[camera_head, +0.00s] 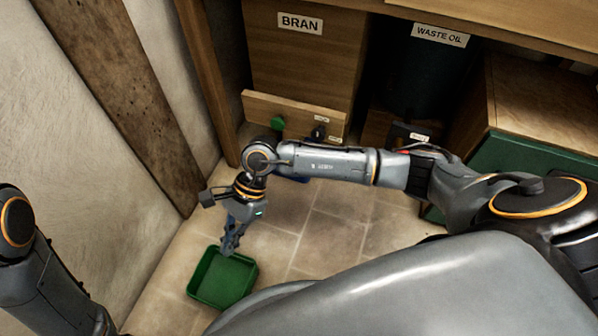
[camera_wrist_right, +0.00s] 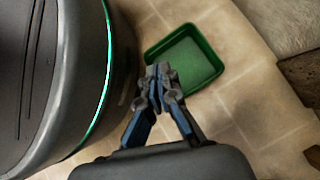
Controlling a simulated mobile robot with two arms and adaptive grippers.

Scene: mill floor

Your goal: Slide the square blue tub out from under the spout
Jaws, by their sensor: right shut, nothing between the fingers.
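Only a small blue patch (camera_head: 299,180), which looks like part of the blue tub, shows below the bran bin's front board in the head view. My right forearm hides the rest, so its shape and exact place under the spout cannot be told. My right gripper (camera_head: 229,244) points down, shut and empty, well to the left and front of that patch. It appears over the edge of a green tub; the right wrist view shows its closed fingertips (camera_wrist_right: 160,84) in front of that tub. My left arm shows at lower left, but its gripper is out of view.
The square green tub (camera_head: 209,291) stands on the tiled floor and looks empty. The bran bin (camera_head: 300,65) has a board with a green knob (camera_head: 278,123) and a dark fitting (camera_head: 318,132). A dark waste oil container (camera_head: 437,80) stands right. Floor tiles between are clear.

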